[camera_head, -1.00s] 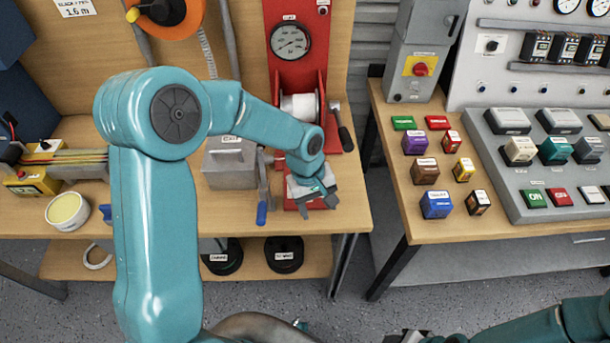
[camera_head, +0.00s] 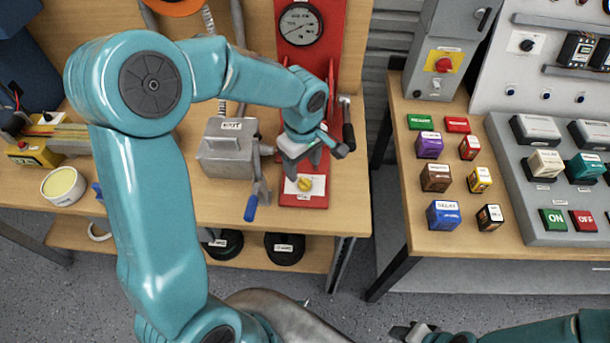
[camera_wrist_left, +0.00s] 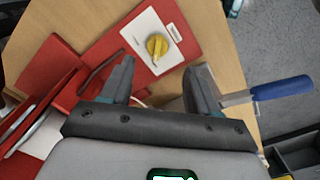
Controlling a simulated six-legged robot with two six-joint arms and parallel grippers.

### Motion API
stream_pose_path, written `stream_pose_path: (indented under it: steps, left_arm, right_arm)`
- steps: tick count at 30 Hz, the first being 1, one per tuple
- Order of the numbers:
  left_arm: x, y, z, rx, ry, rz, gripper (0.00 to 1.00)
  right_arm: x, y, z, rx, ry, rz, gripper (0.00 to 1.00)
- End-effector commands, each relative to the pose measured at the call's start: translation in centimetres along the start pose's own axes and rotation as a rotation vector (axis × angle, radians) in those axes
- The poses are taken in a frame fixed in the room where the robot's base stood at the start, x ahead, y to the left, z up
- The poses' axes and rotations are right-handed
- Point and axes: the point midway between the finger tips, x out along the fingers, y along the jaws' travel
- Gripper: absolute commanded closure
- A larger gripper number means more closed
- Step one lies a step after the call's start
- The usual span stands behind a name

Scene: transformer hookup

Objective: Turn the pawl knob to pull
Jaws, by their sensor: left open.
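The pawl knob (camera_head: 305,184) is a small yellow knob on a white plate on the red base of the winch stand (camera_head: 318,201). In the left wrist view the knob (camera_wrist_left: 157,46) shows on its white plate (camera_wrist_left: 166,30), beyond the fingertips. My left gripper (camera_head: 301,166) is just behind and above the knob in the head view. Its two fingers stand apart in the left wrist view (camera_wrist_left: 163,75), with nothing between them, and it does not touch the knob. The lettering on the plate is too small to read. My right gripper (camera_head: 412,332) is partly seen at the bottom edge, its jaws unclear.
A grey box with a blue-handled crank (camera_head: 250,208) stands left of the red base; the blue handle (camera_wrist_left: 282,88) is near the right finger. A dark-handled crank (camera_head: 348,130) is right of the winch. Coloured blocks (camera_head: 443,214) sit on the right table.

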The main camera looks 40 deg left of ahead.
Motion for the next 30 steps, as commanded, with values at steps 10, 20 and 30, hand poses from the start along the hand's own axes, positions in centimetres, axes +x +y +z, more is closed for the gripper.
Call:
stream_pose_path:
  steps: [10,20,30]
  left_arm:
    - [5.8,0.3,0.1,0.001,-0.001,-0.002,0.39]
    - [6.4,0.6,0.0,0.002,-0.001,0.001,0.39]
    - [6.4,0.5,0.0,0.003,-0.001,0.0,0.95]
  right_arm:
    - [-0.2,-0.1,0.0,0.0,0.0,0.0,0.57]
    - [-0.2,-0.1,0.0,0.0,0.001,0.0,0.57]
    - [-0.2,-0.1,0.0,0.0,0.001,0.0,0.57]
